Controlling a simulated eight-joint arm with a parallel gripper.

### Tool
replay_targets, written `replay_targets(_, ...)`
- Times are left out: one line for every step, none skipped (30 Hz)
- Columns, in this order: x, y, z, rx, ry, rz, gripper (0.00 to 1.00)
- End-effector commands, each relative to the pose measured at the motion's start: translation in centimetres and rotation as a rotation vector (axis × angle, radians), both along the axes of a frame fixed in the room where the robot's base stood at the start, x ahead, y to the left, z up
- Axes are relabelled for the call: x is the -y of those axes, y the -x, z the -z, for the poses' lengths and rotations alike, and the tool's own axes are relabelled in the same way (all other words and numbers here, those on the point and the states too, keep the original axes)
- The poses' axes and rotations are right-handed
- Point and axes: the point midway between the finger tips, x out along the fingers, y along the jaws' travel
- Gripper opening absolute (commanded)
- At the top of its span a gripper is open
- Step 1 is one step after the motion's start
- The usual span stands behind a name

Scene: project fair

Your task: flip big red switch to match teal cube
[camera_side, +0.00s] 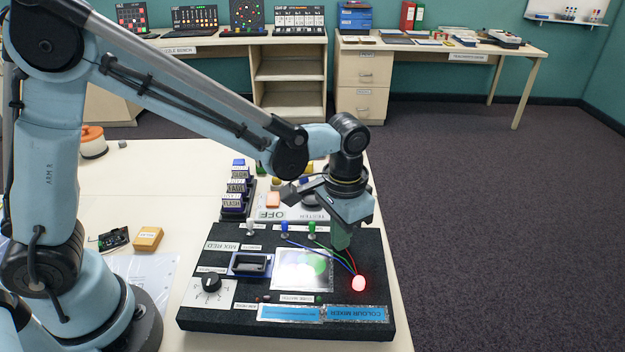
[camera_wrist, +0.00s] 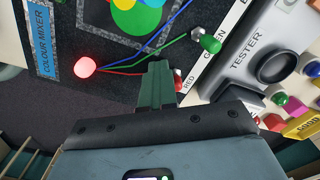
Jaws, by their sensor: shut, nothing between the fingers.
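My gripper (camera_side: 341,238) is shut and empty, its green fingers pointing down over the right side of the black colour mixer board (camera_side: 215,322). In the wrist view, the gripper's fingertips (camera_wrist: 160,66) are beside a small red-tipped toggle (camera_wrist: 179,80) next to the RED label. The fingers partly hide this toggle, and I cannot tell its position or whether they touch it. In the side view it is hidden behind my gripper. A red lamp (camera_side: 358,283) glows on the board; it also shows in the wrist view (camera_wrist: 85,67). I cannot make out a teal cube.
A green toggle (camera_side: 312,230), a blue toggle (camera_side: 285,229) and a white toggle (camera_side: 250,228) stand along the board's far edge. A dark knob (camera_side: 211,282) and rocker (camera_side: 250,264) are at left. A grey tester (camera_wrist: 240,75) lies just beyond. Coloured wires cross near my fingers.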

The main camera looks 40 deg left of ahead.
Motion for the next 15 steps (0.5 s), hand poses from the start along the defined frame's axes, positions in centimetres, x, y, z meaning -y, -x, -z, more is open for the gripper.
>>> replay_targets(-0.24, -0.11, 0.11, 0.001, -0.003, -0.003, 0.00)
replay_targets(-0.29, -0.15, 0.12, 0.001, -0.003, -0.003, 0.00)
replay_targets(-0.36, -0.22, 0.13, 0.001, -0.003, -0.003, 0.00)
replay_targets(-0.41, -0.26, 0.13, 0.000, -0.003, -0.003, 0.00)
replay_targets(-0.46, -0.31, 0.14, 0.000, -0.003, -0.003, 0.00)
replay_targets(-0.53, -0.38, 0.14, 0.000, -0.003, -0.003, 0.00)
replay_targets(-0.57, -0.42, 0.15, 0.000, -0.004, -0.003, 0.00)
replay_targets(-0.62, -0.47, 0.15, 0.000, -0.004, -0.003, 0.00)
replay_targets(-0.61, -0.44, 0.15, 0.000, -0.004, -0.002, 0.00)
replay_targets(-0.60, -0.42, 0.15, -0.001, -0.003, -0.002, 0.00)
replay_targets(-0.59, -0.41, 0.15, -0.001, -0.003, -0.002, 0.00)
replay_targets(-0.59, -0.40, 0.15, -0.001, -0.003, -0.002, 0.00)
replay_targets(-0.58, -0.38, 0.14, -0.001, -0.003, -0.002, 0.00)
replay_targets(-0.57, -0.37, 0.13, -0.002, -0.004, -0.002, 0.00)
replay_targets(-0.57, -0.36, 0.08, -0.002, -0.004, -0.001, 0.00)
